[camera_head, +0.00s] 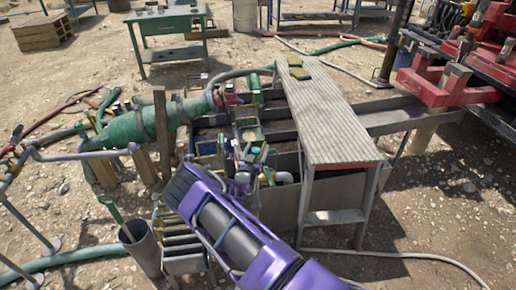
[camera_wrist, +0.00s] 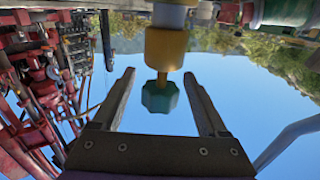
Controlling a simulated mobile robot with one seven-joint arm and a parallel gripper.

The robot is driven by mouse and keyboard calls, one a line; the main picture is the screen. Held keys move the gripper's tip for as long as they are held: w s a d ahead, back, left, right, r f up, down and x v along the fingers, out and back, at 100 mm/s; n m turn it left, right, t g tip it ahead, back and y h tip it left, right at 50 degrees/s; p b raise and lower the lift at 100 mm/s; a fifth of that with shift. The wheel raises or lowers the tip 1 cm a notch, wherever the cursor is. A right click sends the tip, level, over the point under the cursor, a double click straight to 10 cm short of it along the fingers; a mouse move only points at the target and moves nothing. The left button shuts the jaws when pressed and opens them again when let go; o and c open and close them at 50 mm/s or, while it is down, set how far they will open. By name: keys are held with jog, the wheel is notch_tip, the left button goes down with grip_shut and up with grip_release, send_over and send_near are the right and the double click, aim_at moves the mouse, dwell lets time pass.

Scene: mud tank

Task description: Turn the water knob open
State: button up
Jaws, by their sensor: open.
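The water knob (camera_wrist: 160,96) is a teal, faceted knob on a yellow valve body (camera_wrist: 165,47), seen in the wrist view. The valve body joins a pale pipe piece at the top edge of that view. My gripper (camera_wrist: 158,75) is open, with one grey finger on each side of the knob in the picture. Sky shows between the knob and both fingers, so no contact is visible. How deep the knob sits between the fingers is hard to tell.
A mud tank with pipes and valves lies beyond my arm, beside a ribbed metal walkway (camera_head: 325,115). A green cylinder (camera_head: 150,125) lies at left. A grey bucket (camera_head: 142,248) with a green-handled tool stands at lower left. Red machinery (camera_head: 455,85) stands at right.

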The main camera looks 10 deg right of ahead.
jog(key=shift+x, duration=0.8)
grip_shut()
